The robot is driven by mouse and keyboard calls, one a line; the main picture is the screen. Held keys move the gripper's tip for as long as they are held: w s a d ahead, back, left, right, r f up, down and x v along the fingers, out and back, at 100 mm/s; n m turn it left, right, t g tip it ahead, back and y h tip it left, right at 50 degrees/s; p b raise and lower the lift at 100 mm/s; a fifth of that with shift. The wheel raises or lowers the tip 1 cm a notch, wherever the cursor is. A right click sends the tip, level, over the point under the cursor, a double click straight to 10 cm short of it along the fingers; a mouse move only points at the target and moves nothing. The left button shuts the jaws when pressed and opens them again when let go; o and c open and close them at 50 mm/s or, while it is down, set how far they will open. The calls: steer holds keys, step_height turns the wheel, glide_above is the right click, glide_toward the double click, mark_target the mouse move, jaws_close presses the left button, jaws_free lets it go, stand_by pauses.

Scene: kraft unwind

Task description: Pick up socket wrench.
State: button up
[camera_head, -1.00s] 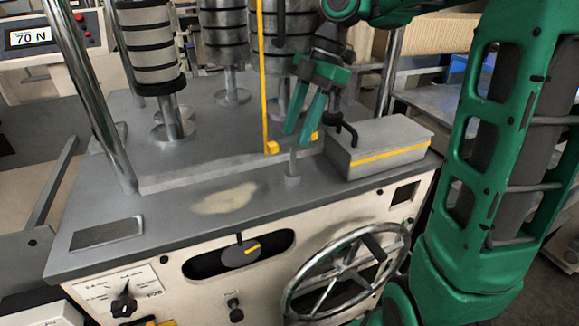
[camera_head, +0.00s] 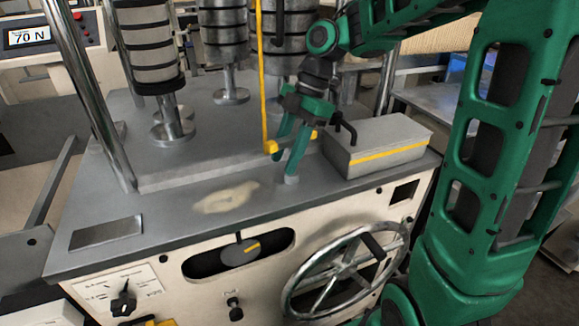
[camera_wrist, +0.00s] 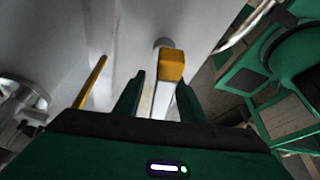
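The socket wrench (camera_head: 291,180) stands upright on the grey machine top, near its front edge. In the head view only its round grey foot shows, just below the right fingertip; the shaft is hidden behind that finger. My gripper (camera_head: 283,162) points down over it, fingers apart. In the wrist view my gripper (camera_wrist: 160,82) also has a gap between its fingers. A pale strip and a yellow block show in that gap, with a round grey end beyond; I cannot tell how these belong together. No grip on the wrench is visible.
A grey box with a yellow stripe (camera_head: 377,148) sits close to the right of my gripper. A thin yellow upright rod (camera_head: 264,80) with a yellow foot stands just left. Stacked metal weights (camera_head: 150,50) stand behind.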

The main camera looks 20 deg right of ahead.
jaws_close()
steer(key=shift+r, duration=0.1)
